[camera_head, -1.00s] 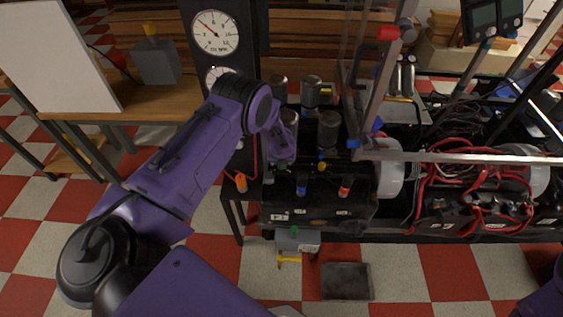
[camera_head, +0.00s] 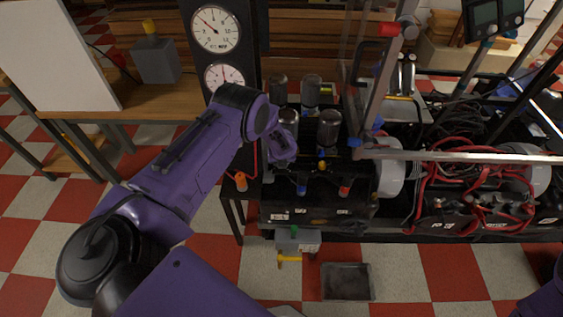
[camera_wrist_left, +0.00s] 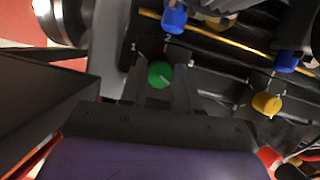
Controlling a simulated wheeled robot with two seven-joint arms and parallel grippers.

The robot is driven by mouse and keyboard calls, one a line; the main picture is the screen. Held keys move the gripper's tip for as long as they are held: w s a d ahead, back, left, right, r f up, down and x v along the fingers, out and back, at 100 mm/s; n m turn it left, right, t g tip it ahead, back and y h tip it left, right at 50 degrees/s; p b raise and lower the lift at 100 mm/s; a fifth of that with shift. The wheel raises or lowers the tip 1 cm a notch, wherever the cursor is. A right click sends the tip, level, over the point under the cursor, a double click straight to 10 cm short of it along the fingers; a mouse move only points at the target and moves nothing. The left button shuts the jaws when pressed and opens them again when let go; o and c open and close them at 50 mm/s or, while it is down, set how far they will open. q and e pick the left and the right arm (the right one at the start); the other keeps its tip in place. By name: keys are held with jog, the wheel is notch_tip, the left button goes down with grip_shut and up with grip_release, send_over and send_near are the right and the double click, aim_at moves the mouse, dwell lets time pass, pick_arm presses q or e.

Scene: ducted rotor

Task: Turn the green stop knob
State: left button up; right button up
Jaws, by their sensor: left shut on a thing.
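The green stop knob (camera_wrist_left: 160,74) shows in the left wrist view as a round green cap with a pale mark. It sits between the two fingers of my left gripper (camera_wrist_left: 160,83), which is shut on it. In the head view my left gripper (camera_head: 284,156) is over the left end of the black machine (camera_head: 318,212), and its fingertips and the knob are hidden there. My right gripper is out of view.
A blue knob (camera_wrist_left: 174,18) and a yellow knob (camera_wrist_left: 267,103) stand near the green one. Dark cylinders (camera_head: 329,129) rise beside the gripper. A gauge panel (camera_head: 253,60) stands behind my arm. A tray (camera_head: 346,282) lies on the floor.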

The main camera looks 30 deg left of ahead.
pick_arm(q)
jog(key=n+b, duration=0.2)
jog(key=n, duration=0.1)
jog(key=n+g+y+b, duration=0.1)
jog(key=b, duration=0.1)
jog(key=shift+w+f+n, duration=0.1)
jog(key=shift+f+n, duration=0.15)
jog(key=shift+n, duration=0.05)
jog(key=n+g+b, duration=0.1)
jog(key=n+b, duration=0.1)
jog(key=n+g+b, duration=0.1)
jog(key=n+b, duration=0.1)
jog(key=n, duration=0.1)
jog(key=shift+w+d+y, duration=0.1)
jog(key=shift+d+y, duration=0.05)
jog(key=shift+y, duration=0.15)
jog(key=n+g+b, duration=0.1)
jog(key=n+b, duration=0.2)
jog(key=n+g+b, duration=0.1)
jog(key=n+b, duration=0.2)
jog(key=shift+w+n+g, duration=0.2)
jog(key=shift+n+g, duration=0.1)
jog(key=shift+r+n+g+h+b, duration=0.1)
jog(key=shift+n+g+h+b, duration=0.25)
jog(key=shift+n+b, duration=0.5)
jog(key=shift+r+n+g+h+b, duration=0.1)
jog(key=shift+n+g+h+b, duration=0.35)
jog(key=shift+n, duration=0.6)
jog(key=shift+r, duration=0.1)
